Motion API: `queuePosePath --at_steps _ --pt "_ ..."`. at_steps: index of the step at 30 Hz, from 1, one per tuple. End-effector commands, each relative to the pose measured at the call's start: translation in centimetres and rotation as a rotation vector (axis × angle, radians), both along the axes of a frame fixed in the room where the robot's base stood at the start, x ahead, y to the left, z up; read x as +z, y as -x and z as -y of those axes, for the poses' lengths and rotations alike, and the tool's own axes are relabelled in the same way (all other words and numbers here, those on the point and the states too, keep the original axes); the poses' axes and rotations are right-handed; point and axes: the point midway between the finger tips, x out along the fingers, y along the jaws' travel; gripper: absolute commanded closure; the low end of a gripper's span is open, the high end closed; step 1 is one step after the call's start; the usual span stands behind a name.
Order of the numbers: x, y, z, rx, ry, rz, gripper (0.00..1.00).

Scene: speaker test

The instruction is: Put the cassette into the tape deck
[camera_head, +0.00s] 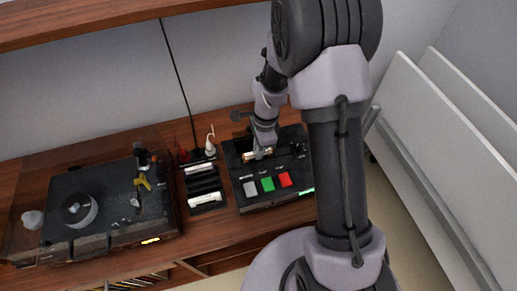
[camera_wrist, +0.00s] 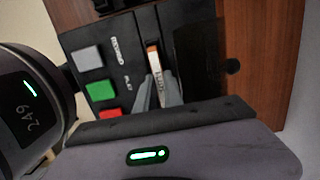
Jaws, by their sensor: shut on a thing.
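The tape deck (camera_head: 290,198) is a black box on the wooden shelf, with grey, green and red buttons along its front. Its top also shows in the wrist view (camera_wrist: 125,52), with the same buttons at left. My gripper (camera_head: 260,148) points down over the deck's top, behind the buttons. In the wrist view my gripper (camera_wrist: 158,92) is shut on the cassette (camera_wrist: 154,60), a thin, edge-on piece with a white and orange edge. The cassette also shows in the head view (camera_head: 258,155). It is at the deck's top; I cannot tell how deep it sits. A dark panel (camera_wrist: 198,58) lies beside it.
A rack (camera_head: 205,188) with black and white cases stands left of the deck. A black record player (camera_head: 100,210) with a clear cover is further left. A white object (camera_head: 210,146) and a hanging cable are behind the rack. White panels (camera_head: 440,150) lean at right.

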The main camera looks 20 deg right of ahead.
Motion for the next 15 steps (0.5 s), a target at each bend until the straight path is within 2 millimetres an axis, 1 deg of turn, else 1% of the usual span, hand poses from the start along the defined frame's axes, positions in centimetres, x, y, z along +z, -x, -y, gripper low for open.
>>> queuePosePath --at_steps 8,15 --pt "-0.61 0.0 0.0 0.0 0.0 0.0 1.0" --pt "-0.59 -0.01 0.0 0.0 0.0 0.0 1.0"
